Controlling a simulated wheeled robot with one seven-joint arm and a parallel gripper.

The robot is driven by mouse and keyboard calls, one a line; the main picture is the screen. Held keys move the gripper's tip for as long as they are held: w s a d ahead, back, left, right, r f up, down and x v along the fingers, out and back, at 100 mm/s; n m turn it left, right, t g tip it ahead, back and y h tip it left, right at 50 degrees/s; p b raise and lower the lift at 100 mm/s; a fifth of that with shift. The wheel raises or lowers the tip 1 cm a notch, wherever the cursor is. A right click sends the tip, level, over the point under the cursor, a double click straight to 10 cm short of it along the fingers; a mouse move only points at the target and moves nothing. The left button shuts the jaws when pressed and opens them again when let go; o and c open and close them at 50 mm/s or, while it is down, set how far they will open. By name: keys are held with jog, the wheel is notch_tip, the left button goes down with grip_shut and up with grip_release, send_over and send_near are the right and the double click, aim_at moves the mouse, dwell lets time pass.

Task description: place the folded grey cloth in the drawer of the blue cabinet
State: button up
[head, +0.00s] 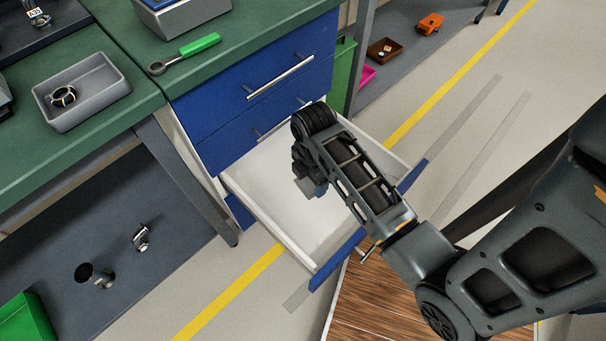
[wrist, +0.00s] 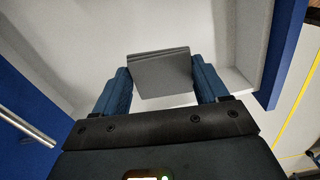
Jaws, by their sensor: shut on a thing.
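The folded grey cloth (wrist: 160,72) is between the two fingers of my gripper (wrist: 160,84) in the wrist view. The gripper is shut on it. In the head view my gripper (head: 309,184) is over the open white drawer (head: 262,215) of the blue cabinet (head: 265,90), and the arm hides part of the drawer. Only a small grey bit by the fingers shows there. The white drawer inside surrounds the cloth in the wrist view. I cannot tell whether the cloth touches the drawer floor. The rest of the drawer that shows looks empty.
Closed blue drawers with bar handles are above the open one. A green-handled tool (head: 185,54) lies on the green bench top, and a grey tray (head: 82,91) with a dark ring stands at left. Orange (head: 430,23) and brown (head: 385,50) items are on a low shelf behind.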

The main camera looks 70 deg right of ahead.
jog(key=s+d+f+n+b, duration=0.1)
jog(key=s+d+f+n, duration=0.1)
jog(key=s+d+f, duration=0.15)
jog(key=w+d+f, duration=0.2)
jog(key=w+d+f+b, duration=0.1)
jog(key=w+d+f, duration=0.1)
jog(key=d, duration=0.1)
jog(key=w+d+f+b, duration=0.1)
jog(key=w+d+f, duration=0.1)
jog(key=shift+d, duration=0.4)
jog(key=shift+f+b, duration=0.7)
jog(key=shift+f, duration=1.25)
jog(key=shift+f, duration=0.1)
jog(key=o, duration=1)
